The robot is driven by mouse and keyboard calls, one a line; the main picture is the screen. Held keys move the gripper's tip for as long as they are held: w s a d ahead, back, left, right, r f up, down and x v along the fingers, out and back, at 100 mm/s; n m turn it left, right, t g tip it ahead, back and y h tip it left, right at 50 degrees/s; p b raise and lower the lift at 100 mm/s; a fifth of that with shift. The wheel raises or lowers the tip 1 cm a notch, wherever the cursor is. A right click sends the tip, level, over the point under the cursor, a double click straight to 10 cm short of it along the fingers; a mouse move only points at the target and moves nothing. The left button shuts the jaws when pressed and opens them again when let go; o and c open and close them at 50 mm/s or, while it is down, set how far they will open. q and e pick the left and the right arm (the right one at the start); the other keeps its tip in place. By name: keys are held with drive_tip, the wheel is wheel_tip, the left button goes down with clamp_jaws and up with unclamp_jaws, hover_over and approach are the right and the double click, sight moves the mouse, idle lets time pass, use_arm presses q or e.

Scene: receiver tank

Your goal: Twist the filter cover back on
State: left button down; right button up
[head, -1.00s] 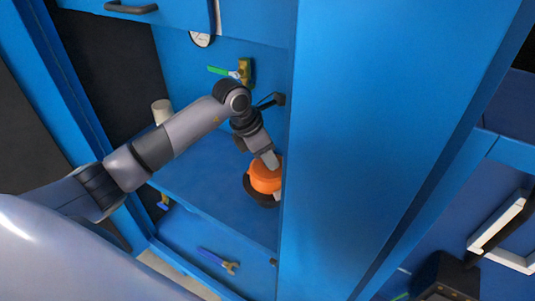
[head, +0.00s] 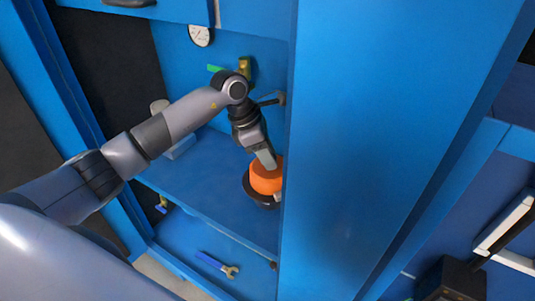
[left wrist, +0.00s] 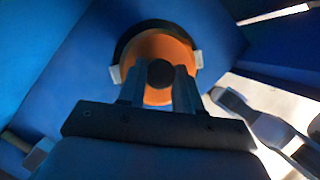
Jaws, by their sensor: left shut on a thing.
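The orange filter cover (head: 266,180) sits at a black round housing (head: 258,199) on the blue shelf, beside the tall blue panel. My left gripper (head: 268,160) reaches down onto the cover from above. In the left wrist view the cover (left wrist: 150,48) lies between and beyond the two fingers (left wrist: 159,92), with a dark round knob (left wrist: 160,73) at its middle. The fingers are shut on the cover at this knob. Pale tabs show on both sides of the cover. Whether its threads are engaged is hidden. My right gripper is not in view.
A tall blue panel (head: 345,130) stands close to the right of the cover. Behind are a valve with a green handle (head: 244,67) and a gauge (head: 200,35). A blue-handled tool (head: 215,263) lies below. The shelf left of the cover is clear.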

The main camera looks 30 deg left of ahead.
use_arm(q)
drive_tip(key=shift+w+f+m+g+b, duration=0.15)
drive_tip(key=shift+m+g+b, duration=0.25)
drive_tip(key=shift+m+b, duration=0.4)
drive_tip(key=shift+m+g, duration=0.3)
drive_tip(key=shift+m, duration=0.7)
drive_tip(key=shift+m+h+b, duration=0.3)
drive_tip(key=shift+m+b, duration=0.1)
drive_tip(key=shift+b, duration=0.25)
drive_tip(key=shift+m+g+b, duration=0.3)
drive_tip(key=shift+m+g, duration=0.1)
drive_tip(key=shift+m, duration=0.2)
unclamp_jaws()
